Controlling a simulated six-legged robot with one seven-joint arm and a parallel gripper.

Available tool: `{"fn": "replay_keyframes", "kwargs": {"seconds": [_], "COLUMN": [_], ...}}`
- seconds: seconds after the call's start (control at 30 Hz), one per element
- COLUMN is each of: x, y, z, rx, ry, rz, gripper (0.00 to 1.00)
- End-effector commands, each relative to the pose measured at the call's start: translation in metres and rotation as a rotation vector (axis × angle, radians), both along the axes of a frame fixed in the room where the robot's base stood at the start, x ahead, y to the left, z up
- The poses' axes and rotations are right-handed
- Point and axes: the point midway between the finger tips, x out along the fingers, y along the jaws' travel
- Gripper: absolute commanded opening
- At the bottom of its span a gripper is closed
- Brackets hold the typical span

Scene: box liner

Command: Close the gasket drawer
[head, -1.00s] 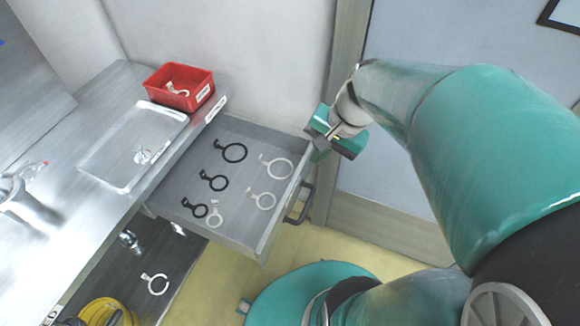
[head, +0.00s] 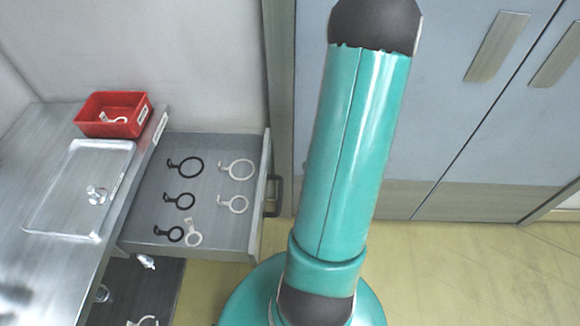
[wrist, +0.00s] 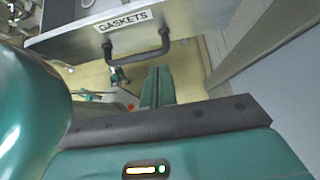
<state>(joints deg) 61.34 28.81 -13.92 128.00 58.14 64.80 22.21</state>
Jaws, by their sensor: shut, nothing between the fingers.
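The gasket drawer (head: 212,236) stands pulled out from under the metal bench in the head view. Black and white ring gaskets lie flat inside it. Its dark handle (head: 273,196) is on the right-hand front face. In the wrist view, the drawer front (wrist: 75,36) carries a "GASKETS" label (wrist: 124,20) above the handle (wrist: 137,50). My gripper (wrist: 157,72) is shut and empty. Its fingertips show just below the handle's right end in that view, with a small gap in the picture. The head view does not show my gripper.
A red bin (head: 113,114) and a clear shallow tray (head: 78,190) sit on the bench (head: 40,130). Grey cabinet doors (head: 450,120) stand behind my arm. Yellow floor (head: 450,265) is clear at the right. A white ring (head: 143,321) lies below the drawer.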

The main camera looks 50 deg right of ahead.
Motion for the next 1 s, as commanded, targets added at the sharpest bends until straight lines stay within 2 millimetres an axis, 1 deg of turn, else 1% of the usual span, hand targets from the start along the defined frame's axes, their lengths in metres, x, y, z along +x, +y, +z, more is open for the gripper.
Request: {"fn": "replay_keyframes", "kwargs": {"seconds": [0.47, 0.5, 0.6, 0.7, 0.8, 1.0], "x": [0.052, 0.059, 0.071, 0.079, 0.083, 0.084], "y": [0.044, 0.048, 0.058, 0.065, 0.068, 0.068], "z": [-0.062, -0.059, -0.059, -0.059, -0.059, -0.059], "rx": [0.003, -0.001, -0.001, -0.002, -0.001, -0.002], "ry": [0.002, 0.0, 0.0, 0.0, 0.0, 0.001], "rz": [0.009, 0.01, 0.01, 0.009, 0.008, 0.008], "gripper": [0.0, 0.0, 0.0, 0.0, 0.0, 0.0]}}
